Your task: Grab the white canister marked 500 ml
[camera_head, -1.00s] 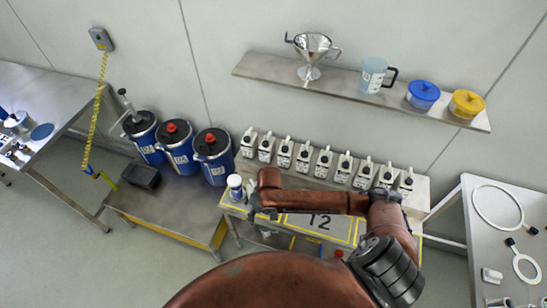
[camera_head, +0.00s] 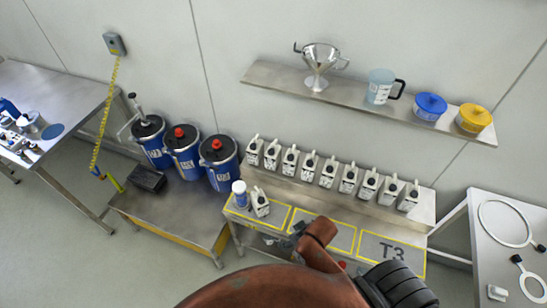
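Several white canisters with dark-marked labels stand in a row on the ledge, one of them a white canister (camera_head: 328,172) near the middle. The volume marks are too small to read, so I cannot tell which is 500 ml. My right gripper (camera_head: 297,232) is a small dark shape mostly hidden behind my copper-coloured arm, right of the lone canister and apart from it. Its fingers cannot be made out. My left gripper is out of view.
Blue drums (camera_head: 183,152) stand left on a low metal bench (camera_head: 175,215). A wall shelf (camera_head: 345,98) holds a funnel (camera_head: 320,62), a jug (camera_head: 380,86) and blue and yellow tubs. A table (camera_head: 490,265) with rings stands right. Floor at lower left is clear.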

